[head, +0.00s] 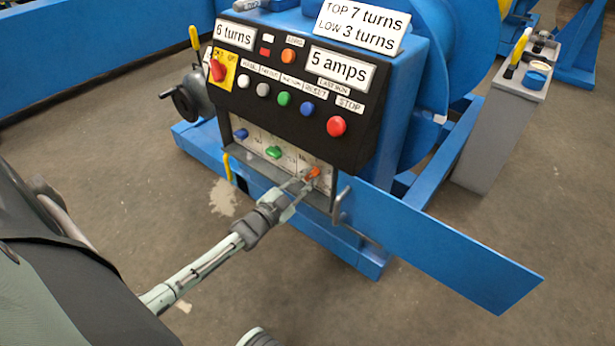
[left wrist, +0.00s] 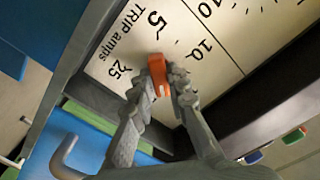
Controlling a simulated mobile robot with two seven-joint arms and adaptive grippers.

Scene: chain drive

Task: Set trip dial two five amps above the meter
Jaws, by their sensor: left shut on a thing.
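The orange trip dial (head: 312,173) is at the right end of the recessed panel (head: 265,150) under the black control box. My left gripper (head: 306,184) is shut on it, with a finger on each side. In the left wrist view the orange dial (left wrist: 159,72) sits between the fingertips (left wrist: 160,85). Printed there are "TRIP amps", a 5 (left wrist: 157,18), a 25 (left wrist: 121,70) and a 10 (left wrist: 205,45). I cannot tell which mark the dial points at. The amps meter sign (head: 342,71) reads "5 amps". My right gripper is not in view.
A green knob (head: 273,152) and a blue knob (head: 241,133) are left of the dial. Above are several buttons, including the red stop button (head: 336,126). An open blue door (head: 440,245) with a grey handle (head: 342,204) sticks out right of the panel. The floor in front is clear.

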